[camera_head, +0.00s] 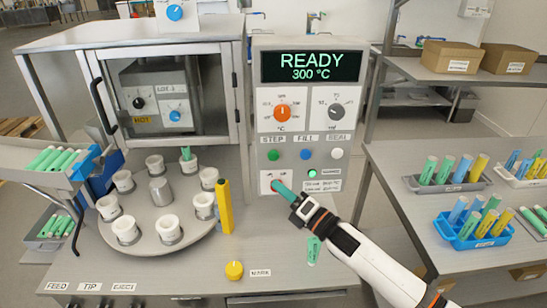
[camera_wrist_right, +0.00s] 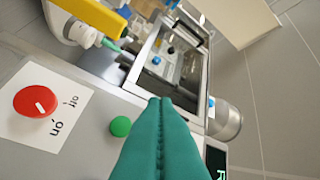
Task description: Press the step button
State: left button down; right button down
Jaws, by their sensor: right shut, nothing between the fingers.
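The green step button (camera_head: 272,155) is on the grey control panel (camera_head: 262,95), under the STEP label. It also shows in the right wrist view (camera_wrist_right: 120,126), left of my fingers. My right gripper (camera_head: 282,188) has teal fingers, closed together and empty. In the head view the fingers are below the step button and in front of the lower panel, partly over the red on/off knob (camera_head: 274,186). In the right wrist view the closed fingers (camera_wrist_right: 160,105) show no contact with the button. My left gripper is in neither view.
A blue fill button (camera_head: 305,154) and a white seal button (camera_head: 337,153) are beside the step button. The display (camera_head: 312,67) reads READY 300 °C. A yellow post (camera_head: 224,207) and a turntable (camera_head: 175,240) with several white cups stand left of the panel.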

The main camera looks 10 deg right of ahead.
jog(key=b, duration=0.5)
send_near(273, 155)
jog(key=w+a, duration=0.3)
jog(key=a, duration=0.2)
jog(key=shift+w+r, duration=0.35)
jog(key=shift+r, duration=0.15)
dwell(1.1)
jog(key=shift+w, duration=0.4)
